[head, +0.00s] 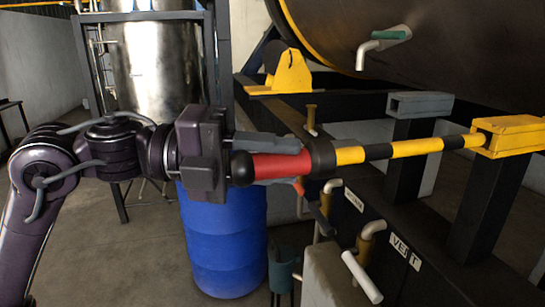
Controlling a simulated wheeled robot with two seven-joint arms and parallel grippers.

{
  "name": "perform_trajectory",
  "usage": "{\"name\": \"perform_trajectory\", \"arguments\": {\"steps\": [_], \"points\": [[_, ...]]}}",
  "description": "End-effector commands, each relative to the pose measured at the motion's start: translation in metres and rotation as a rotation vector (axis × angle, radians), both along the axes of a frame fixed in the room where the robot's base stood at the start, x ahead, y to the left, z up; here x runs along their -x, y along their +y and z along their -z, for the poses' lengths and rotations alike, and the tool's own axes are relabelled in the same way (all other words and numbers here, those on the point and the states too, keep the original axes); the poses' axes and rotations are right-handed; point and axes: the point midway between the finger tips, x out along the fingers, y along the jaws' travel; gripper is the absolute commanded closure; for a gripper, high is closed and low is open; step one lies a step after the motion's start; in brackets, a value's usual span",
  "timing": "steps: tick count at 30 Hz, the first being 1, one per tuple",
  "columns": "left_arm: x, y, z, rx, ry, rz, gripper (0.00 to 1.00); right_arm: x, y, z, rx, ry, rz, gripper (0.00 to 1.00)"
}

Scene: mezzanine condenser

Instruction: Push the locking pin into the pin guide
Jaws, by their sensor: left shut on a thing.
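The locking pin is a long rod with a red grip (278,167), black collars and a yellow-and-black striped shaft (415,147). It lies nearly level across the right half of the head view. My left gripper (285,160) is shut on the red grip. The far end of the shaft meets the yellow pin guide (516,134), a block on a dark post at the right edge. How deep the tip sits in the guide cannot be told. My right gripper is not in view.
A blue barrel (222,235) stands below my left gripper. A grey block (420,104) on a post and a yellow bracket (289,74) sit behind the pin. Pipes with a white handle (361,277) and a VENT label (405,251) are below. A large dark tank (460,55) hangs above.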

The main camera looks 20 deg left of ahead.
Motion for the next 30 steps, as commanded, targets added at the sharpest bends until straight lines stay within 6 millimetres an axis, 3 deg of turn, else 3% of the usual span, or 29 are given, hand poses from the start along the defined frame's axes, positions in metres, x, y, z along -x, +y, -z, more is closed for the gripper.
{"name": "perform_trajectory", "arguments": {"steps": [17,30], "points": [[0.000,0.000,-0.002,0.003,-0.004,-0.001,1.00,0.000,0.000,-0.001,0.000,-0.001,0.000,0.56],[-0.012,-0.017,-0.004,0.004,-0.004,-0.001,1.00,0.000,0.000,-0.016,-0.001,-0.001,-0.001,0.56]]}}
